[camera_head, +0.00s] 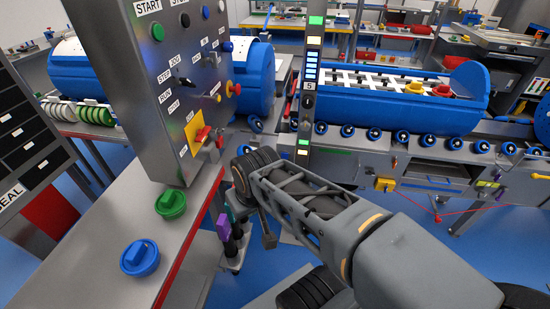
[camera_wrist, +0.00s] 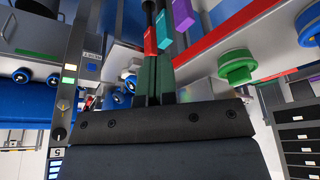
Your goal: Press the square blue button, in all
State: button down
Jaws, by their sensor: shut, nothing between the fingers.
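A green knob (camera_head: 171,204) and a round blue knob (camera_head: 140,258) stand on the grey bench (camera_head: 105,235). Several coloured-handled tools are near my gripper, including a purple one (camera_head: 223,229). A lit post (camera_head: 311,85) and a blue tub (camera_head: 400,105) on rollers are behind.

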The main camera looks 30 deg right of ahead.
aim_at(285, 156)
jog(key=w+d+f+n+t+b, duration=0.5)
jog(key=w+d+f+t+b, duration=1.2)
jog(key=b, duration=1.7)
jog(key=w+d+f, duration=0.3)
jog(key=d+f, duration=0.2)
jog(key=d, duration=0.1)
jog(key=shift+w+t, duration=0.2)
jog(key=shift+t, duration=0.2)
jog(key=shift+w+d, duration=0.1)
jog(key=w+d+p, duration=0.1)
jog(key=w+d, duration=0.5)
